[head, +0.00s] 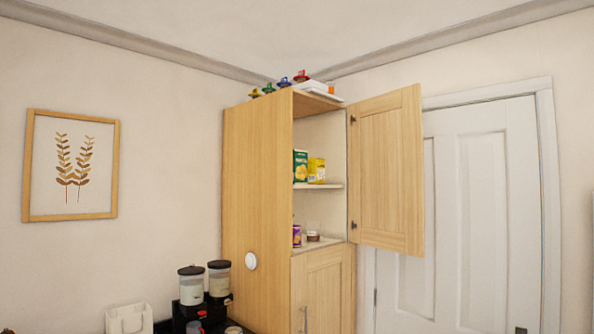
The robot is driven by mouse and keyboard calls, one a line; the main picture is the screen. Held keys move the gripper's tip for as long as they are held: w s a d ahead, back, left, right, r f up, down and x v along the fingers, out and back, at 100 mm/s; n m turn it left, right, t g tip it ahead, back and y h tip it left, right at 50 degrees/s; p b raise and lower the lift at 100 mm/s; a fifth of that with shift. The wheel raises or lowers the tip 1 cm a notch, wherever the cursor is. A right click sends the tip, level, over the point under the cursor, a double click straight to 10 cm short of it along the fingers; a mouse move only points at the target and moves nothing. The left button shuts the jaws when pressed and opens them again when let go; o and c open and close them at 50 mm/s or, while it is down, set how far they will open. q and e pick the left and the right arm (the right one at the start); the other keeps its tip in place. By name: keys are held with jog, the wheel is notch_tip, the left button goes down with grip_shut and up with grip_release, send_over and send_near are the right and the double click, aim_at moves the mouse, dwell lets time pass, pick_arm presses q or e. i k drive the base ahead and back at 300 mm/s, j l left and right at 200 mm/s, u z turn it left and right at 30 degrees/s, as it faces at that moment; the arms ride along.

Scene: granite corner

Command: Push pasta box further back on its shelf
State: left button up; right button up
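A tall wooden cupboard (257,200) stands in the corner, its upper door (387,170) swung open to the right. On its middle shelf (332,186) stand a green box with a yellow picture (300,166) and a yellow package (317,170) to its right. Both are upright and close to the shelf's front. Which of them is the pasta box I cannot tell for certain; the labels are too small to read. Neither of my grippers shows in the head view.
A purple can (297,236) and a small dark jar (313,236) stand on the lower shelf. Several coloured items sit on the cupboard's top. Two dispensers (191,286) stand at lower left. The lower door (322,290) is shut. A white room door (465,220) is behind the open cupboard door.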

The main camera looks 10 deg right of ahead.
aim_at(299, 158)
jog(key=i+l+u, duration=0.1)
jog(key=i+l, duration=1.4)
